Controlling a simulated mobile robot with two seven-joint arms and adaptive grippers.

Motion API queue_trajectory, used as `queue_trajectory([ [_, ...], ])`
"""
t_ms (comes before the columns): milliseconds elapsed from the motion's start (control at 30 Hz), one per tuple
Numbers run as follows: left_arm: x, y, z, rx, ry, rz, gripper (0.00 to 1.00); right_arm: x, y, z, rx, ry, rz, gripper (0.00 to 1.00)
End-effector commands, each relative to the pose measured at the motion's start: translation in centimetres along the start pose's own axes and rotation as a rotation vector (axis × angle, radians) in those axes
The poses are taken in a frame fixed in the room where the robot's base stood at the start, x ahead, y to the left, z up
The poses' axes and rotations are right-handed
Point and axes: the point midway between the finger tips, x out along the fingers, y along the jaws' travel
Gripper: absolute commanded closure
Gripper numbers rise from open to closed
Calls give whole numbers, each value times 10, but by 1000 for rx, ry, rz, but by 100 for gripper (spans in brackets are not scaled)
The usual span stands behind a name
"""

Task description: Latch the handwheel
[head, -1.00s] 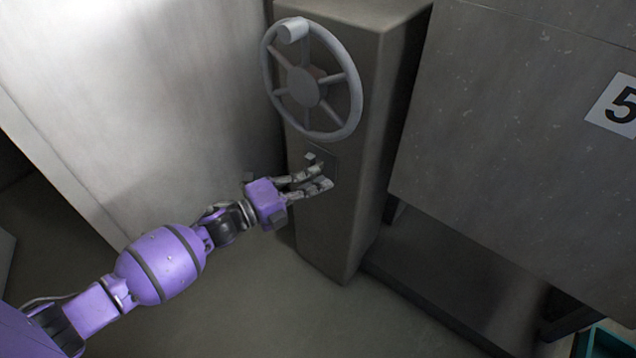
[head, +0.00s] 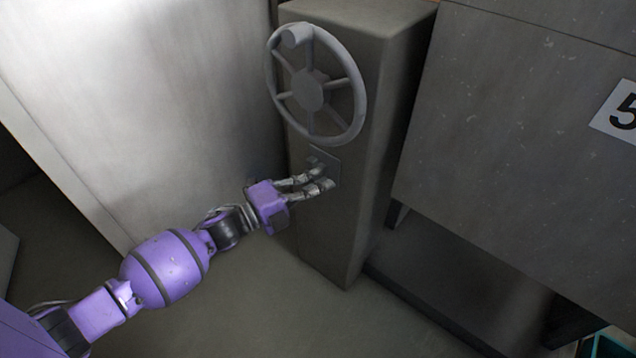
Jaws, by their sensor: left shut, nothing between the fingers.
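The grey spoked handwheel (head: 309,92) is mounted on the front face of a dark grey pedestal (head: 345,230). Its knob (head: 295,36) is at the upper left of the rim. Below the wheel, a small plate with a stubby latch piece (head: 322,160) sits on the pedestal face. My left gripper (head: 330,178) is shut and empty, with its fingertips at the lower part of this plate, just below the latch piece. I cannot tell whether they touch it. My right gripper is not in view.
A pale panel (head: 150,90) stands to the left of the pedestal. A large grey cabinet (head: 500,130) with a number sign (head: 618,112) stands to the right. A teal container (head: 608,345) shows at the lower right corner. The floor (head: 240,310) in front is clear.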

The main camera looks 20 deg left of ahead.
Motion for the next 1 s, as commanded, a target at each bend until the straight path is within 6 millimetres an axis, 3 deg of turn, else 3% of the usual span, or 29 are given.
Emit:
queue_trajectory([
  [467, -4, -13, 12, -318, -5, -112, 100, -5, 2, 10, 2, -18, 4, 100],
  [1000, -11, -24, 33, -805, -5, -283, 100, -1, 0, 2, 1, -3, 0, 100],
])
